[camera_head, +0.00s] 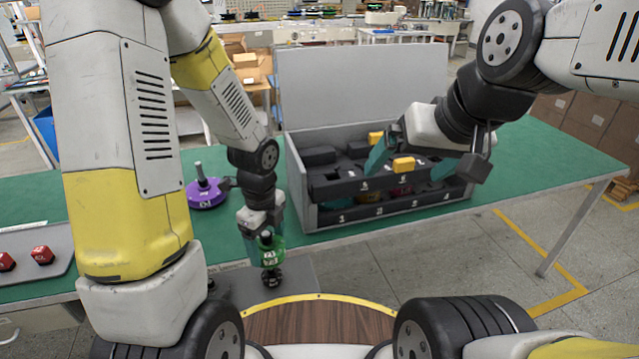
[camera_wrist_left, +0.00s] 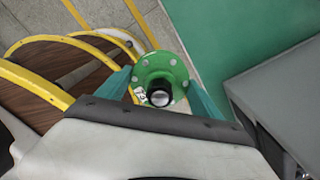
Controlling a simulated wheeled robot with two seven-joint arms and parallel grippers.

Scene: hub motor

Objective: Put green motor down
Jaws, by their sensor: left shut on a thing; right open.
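The green motor (camera_head: 270,254) hangs in my left gripper (camera_head: 262,236), near the table's front edge, left of the grey box. In the left wrist view the green motor (camera_wrist_left: 161,80) shows its round flange and dark shaft between the two teal fingers of the left gripper (camera_wrist_left: 160,92). A dark part shows just below the motor in the head view; I cannot tell whether it touches anything. My right gripper (camera_head: 385,150) is open above the grey box, close to a yellow piece there.
The grey box (camera_head: 310,218) with an open lid holds dark numbered trays (camera_head: 365,186) and yellow pieces (camera_head: 403,164). A purple motor (camera_head: 207,192) stands on the green table (camera_head: 120,205). Red parts (camera_head: 42,255) sit on a grey tray (camera_head: 60,238) at left. The right table end is clear.

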